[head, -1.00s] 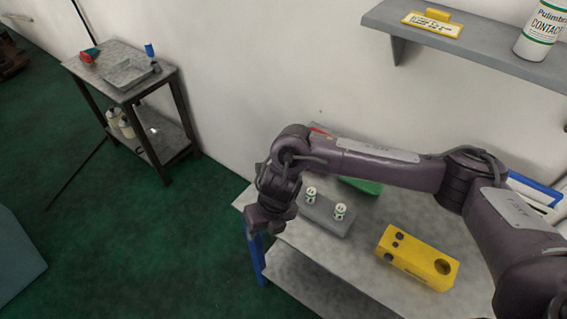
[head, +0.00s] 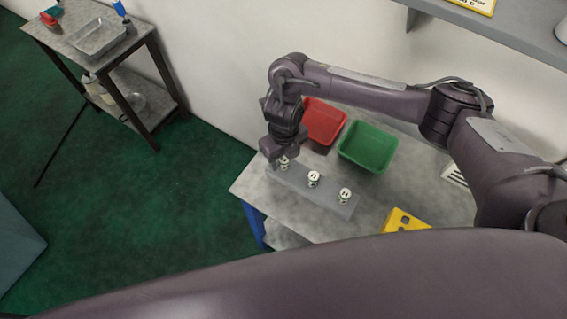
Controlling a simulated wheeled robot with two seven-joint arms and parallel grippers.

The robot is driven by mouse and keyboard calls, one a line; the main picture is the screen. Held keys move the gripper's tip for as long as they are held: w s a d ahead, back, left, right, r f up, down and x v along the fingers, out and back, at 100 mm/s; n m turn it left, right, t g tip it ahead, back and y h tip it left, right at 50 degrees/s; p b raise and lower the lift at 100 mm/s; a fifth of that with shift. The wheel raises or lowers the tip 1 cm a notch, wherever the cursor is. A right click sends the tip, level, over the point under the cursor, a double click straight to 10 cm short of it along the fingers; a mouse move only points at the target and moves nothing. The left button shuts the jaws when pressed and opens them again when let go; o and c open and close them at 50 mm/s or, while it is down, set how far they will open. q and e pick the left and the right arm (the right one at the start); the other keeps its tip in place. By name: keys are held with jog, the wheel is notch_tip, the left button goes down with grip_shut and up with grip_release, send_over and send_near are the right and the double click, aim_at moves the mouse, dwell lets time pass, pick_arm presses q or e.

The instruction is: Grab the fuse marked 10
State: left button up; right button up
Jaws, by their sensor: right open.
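Three small white fuses with dark markings stand upright in a row on a grey block (head: 327,200) on the table. The left fuse (head: 283,164) is partly hidden under my right gripper. The middle fuse (head: 314,178) and the right fuse (head: 345,195) are in clear view. The markings are too small for me to read, so I cannot tell which one is marked 10. My right gripper (head: 279,157) is open and points down over the left end of the block, at the left fuse. I cannot tell if it touches that fuse. My left gripper is not in view.
A red bin (head: 323,121) and a green bin (head: 368,146) stand behind the block. A yellow block with holes (head: 404,221) sits at the table's right front. A wall shelf (head: 520,32) hangs at upper right. My own purple arm link crosses the bottom.

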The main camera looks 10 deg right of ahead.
jog(key=shift+f, duration=0.95)
jog(key=shift+s+r, duration=0.1)
jog(key=shift+r, duration=0.05)
jog(key=c, duration=1.1)
